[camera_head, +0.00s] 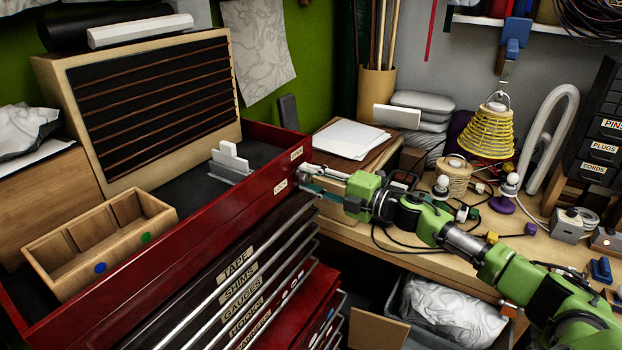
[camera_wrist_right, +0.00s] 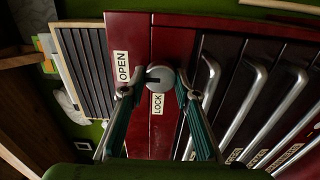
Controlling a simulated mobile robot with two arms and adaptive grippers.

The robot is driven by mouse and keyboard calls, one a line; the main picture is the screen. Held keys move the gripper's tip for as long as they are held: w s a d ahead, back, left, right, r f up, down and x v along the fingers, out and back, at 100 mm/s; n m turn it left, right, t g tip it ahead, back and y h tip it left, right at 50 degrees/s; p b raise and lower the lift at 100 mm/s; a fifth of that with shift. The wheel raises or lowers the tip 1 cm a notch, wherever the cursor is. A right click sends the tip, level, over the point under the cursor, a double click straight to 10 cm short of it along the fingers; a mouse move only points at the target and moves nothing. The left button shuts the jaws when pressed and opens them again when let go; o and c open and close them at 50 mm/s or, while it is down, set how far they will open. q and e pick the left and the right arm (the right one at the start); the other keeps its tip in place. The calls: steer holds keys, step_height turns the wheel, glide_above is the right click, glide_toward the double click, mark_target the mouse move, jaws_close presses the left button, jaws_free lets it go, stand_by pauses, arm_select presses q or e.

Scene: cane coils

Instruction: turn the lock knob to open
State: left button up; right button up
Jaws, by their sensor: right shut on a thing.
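The lock knob (camera_wrist_right: 161,77) is a round grey knob with a dark mark on its left part, set in the red face of the tool chest (camera_head: 215,222). In the right wrist view the OPEN label (camera_wrist_right: 122,66) is left of the knob and the LOCK label (camera_wrist_right: 157,104) is just below it. My right gripper (camera_head: 309,181) is at the chest's right front corner. Its two fingers stand on either side of the knob, shut on it. In the head view the fingers largely hide the knob. My left gripper is in neither view.
A wooden three-compartment box (camera_head: 100,240) and a slatted panel (camera_head: 150,95) stand on the chest. Drawer handles (camera_wrist_right: 243,105) run close by the knob. The workbench at right carries a yellow coil (camera_head: 487,133), cables and a spool (camera_head: 453,178). A grey bin is below.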

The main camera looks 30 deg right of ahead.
steer(key=o, duration=1.1)
steer(key=v, duration=1.2)
steer(key=shift+d, duration=0.15)
